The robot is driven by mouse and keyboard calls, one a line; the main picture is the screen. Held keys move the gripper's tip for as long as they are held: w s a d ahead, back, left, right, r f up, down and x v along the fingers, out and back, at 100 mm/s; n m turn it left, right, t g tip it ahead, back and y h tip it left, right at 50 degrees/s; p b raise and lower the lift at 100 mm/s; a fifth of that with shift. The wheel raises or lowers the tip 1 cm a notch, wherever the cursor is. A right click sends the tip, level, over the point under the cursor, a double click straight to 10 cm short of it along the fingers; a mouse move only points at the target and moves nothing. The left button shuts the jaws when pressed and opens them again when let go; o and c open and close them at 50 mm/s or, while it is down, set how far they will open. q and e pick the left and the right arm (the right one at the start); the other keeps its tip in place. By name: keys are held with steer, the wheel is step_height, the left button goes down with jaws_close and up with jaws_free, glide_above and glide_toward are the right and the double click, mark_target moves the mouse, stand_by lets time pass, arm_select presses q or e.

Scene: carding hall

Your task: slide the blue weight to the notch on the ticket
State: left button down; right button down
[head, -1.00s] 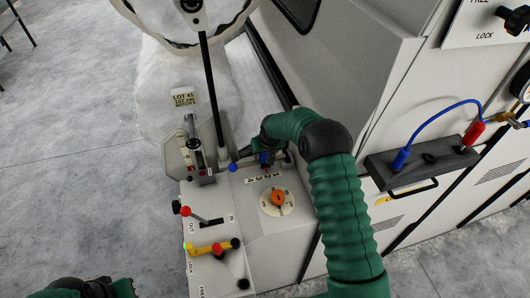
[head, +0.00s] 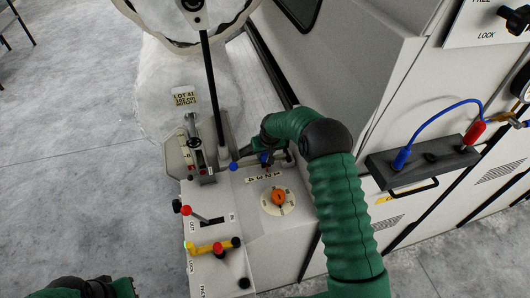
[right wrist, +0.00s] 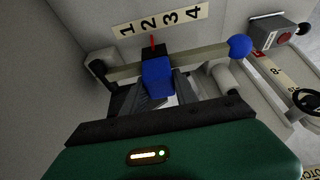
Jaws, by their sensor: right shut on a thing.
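The blue weight (right wrist: 157,76) sits on a straight metal bar (right wrist: 208,54) in the right wrist view. My right gripper (right wrist: 158,92) is shut on it; this also shows small in the head view (head: 265,158). The red pointer (right wrist: 153,41) above the weight stands nearest the 2 on the number strip (right wrist: 160,21), which reads 1 to 4. My left gripper's fingers are not visible.
A blue ball (right wrist: 239,46) caps the bar's right end. An orange knob (head: 278,198) and a red-tipped lever (head: 186,211) are on the panel, with a yellow lock handle (head: 210,247) below. A black-framed post (head: 213,90) rises beside the bar.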

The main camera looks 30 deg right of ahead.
mark_target(257, 160)
stand_by(0.8)
steer(key=a, duration=0.1)
steer(key=a+b, duration=0.1)
steer(key=shift+w+a+f, duration=0.15)
steer(key=shift+w+a, duration=0.15)
steer(key=shift+a, duration=0.3)
steer(key=shift+w+a, duration=0.1)
steer(key=shift+a, duration=0.1)
steer(key=c, duration=1)
jaws_free()
steer(key=shift+o, duration=0.2)
steer(key=shift+d, duration=0.15)
